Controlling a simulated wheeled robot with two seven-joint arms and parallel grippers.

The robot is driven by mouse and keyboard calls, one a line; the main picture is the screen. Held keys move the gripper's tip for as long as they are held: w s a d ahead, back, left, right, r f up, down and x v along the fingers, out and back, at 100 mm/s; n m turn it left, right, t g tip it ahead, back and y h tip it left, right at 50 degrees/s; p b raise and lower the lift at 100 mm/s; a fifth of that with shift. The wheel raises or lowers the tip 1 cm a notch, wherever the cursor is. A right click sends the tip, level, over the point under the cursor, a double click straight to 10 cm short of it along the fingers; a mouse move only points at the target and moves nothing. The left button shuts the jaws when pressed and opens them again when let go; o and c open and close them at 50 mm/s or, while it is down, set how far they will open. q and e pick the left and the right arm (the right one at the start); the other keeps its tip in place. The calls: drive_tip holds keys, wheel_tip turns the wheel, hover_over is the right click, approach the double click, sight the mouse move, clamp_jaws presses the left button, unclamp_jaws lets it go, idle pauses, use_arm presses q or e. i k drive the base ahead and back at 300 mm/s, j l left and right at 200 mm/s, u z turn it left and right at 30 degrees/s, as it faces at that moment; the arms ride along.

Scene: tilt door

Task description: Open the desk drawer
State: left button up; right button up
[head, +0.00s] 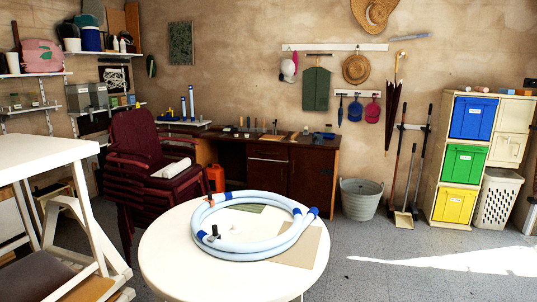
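A dark brown wooden desk (312,177) stands against the back wall, across the room. Its drawer (268,152) is at the top of the middle section, above a cupboard door, and looks closed. A light strip, perhaps a handle, shows on the drawer's front. Small items lie on the desk top. The desk's left part is partly hidden behind stacked red chairs. Neither of my grippers is in the head view.
A round white table (170,262) with a coiled pale blue hose (222,246) stands in front of the desk. Stacked dark red chairs (140,150) stand left of it. A metal bucket (360,199) is right of the desk. Grey floor (400,262) is open at the right.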

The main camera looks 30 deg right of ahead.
sight(263, 151)
drive_tip(key=i+l+z, duration=0.25)
drive_tip(key=l+z, duration=0.2)
drive_tip(key=l, duration=0.15)
drive_tip(key=i+l+z, duration=1.2)
drive_tip(key=z, duration=0.15)
drive_tip(key=i+u, duration=0.15)
drive_tip(key=i, duration=0.65)
drive_tip(key=i+l+u, duration=0.15)
drive_tip(key=i, duration=0.6)
drive_tip(key=i+u, duration=0.15)
drive_tip(key=i, duration=0.35)
drive_tip(key=i+l+u, duration=0.1)
drive_tip(key=i, duration=0.4)
drive_tip(key=i+l+u, duration=0.15)
drive_tip(key=i, duration=0.4)
drive_tip(key=i+l+u, duration=0.15)
drive_tip(key=i, duration=0.35)
drive_tip(key=i+j+u, duration=0.15)
drive_tip(key=i+u, duration=0.25)
drive_tip(key=i+j+u, duration=0.1)
drive_tip(key=u, duration=0.3)
drive_tip(key=i+u, duration=0.4)
drive_tip(key=i+l+u, duration=0.2)
drive_tip(key=i+u, duration=0.2)
drive_tip(key=k, duration=0.05)
